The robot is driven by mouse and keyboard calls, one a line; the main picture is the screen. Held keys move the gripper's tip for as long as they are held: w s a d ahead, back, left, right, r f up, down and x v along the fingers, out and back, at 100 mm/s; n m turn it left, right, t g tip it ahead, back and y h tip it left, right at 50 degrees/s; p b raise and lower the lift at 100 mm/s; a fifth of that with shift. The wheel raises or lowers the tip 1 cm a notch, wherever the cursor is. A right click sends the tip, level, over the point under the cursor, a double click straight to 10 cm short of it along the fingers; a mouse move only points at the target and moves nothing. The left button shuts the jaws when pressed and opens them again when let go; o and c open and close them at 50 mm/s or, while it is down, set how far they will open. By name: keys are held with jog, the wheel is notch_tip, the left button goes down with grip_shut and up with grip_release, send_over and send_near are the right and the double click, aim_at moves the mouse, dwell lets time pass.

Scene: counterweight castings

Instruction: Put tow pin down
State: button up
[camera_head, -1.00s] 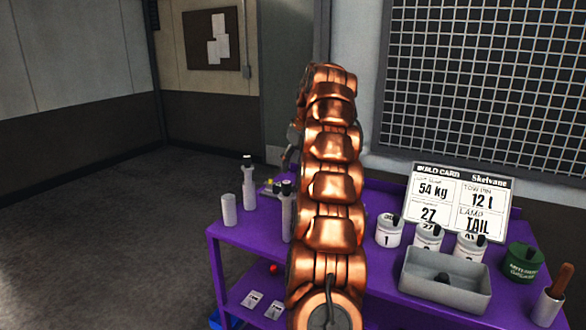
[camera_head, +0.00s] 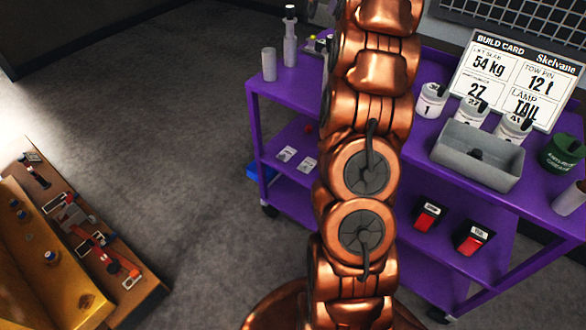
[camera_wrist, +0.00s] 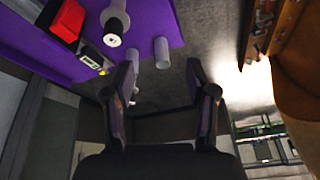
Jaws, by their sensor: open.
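The build card (camera_head: 515,75) on the purple cart reads "TOW PIN 12 t". I cannot tell for certain which thing is the tow pin. A plain grey cylinder (camera_head: 268,64) and a taller stepped pin with a dark top (camera_head: 290,42) stand at the cart top's left end. In the wrist view a flanged pin (camera_wrist: 115,22) and a plain grey cylinder (camera_wrist: 161,52) show over the purple top. My gripper (camera_wrist: 160,70) is open, its fingers wide apart with nothing held between them. In the head view it is hidden behind my copper arm.
The purple cart (camera_head: 262,128) also carries numbered pots (camera_head: 431,101), a grey tray (camera_head: 470,165) and a green pot (camera_head: 563,152). Red-and-black items (camera_head: 428,216) lie on its lower shelf. A wooden bench (camera_head: 150,290) with tools and a yellow casting (camera_head: 45,265) stands at lower left. Open floor lies between.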

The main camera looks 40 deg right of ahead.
jog(key=s+a+f+g, duration=0.1)
jog(key=s+a+f, duration=0.15)
jog(key=a, duration=0.65)
jog(key=s+a+f+g+y, duration=0.1)
jog(key=s+a, duration=0.2)
jog(key=a, duration=0.5)
jog(key=s+a+f+g, duration=0.1)
jog(key=s+a+f, duration=0.15)
jog(key=a, duration=0.65)
jog(key=s+a+f+g, duration=0.1)
jog(key=s+a+f, duration=0.2)
jog(key=s, duration=0.6)
jog(key=s+a+f+g+h, duration=0.1)
jog(key=s+a+f, duration=0.3)
jog(key=s, duration=0.5)
jog(key=s+a+f+n, duration=0.1)
jog(key=s+a+f, duration=0.2)
jog(key=s+f, duration=0.4)
jog(key=s, duration=0.2)
jog(key=shift+s+a+g, duration=0.25)
jog(key=shift+s+g, duration=0.1)
jog(key=shift+g, duration=0.05)
jog(key=shift+f, duration=0.1)
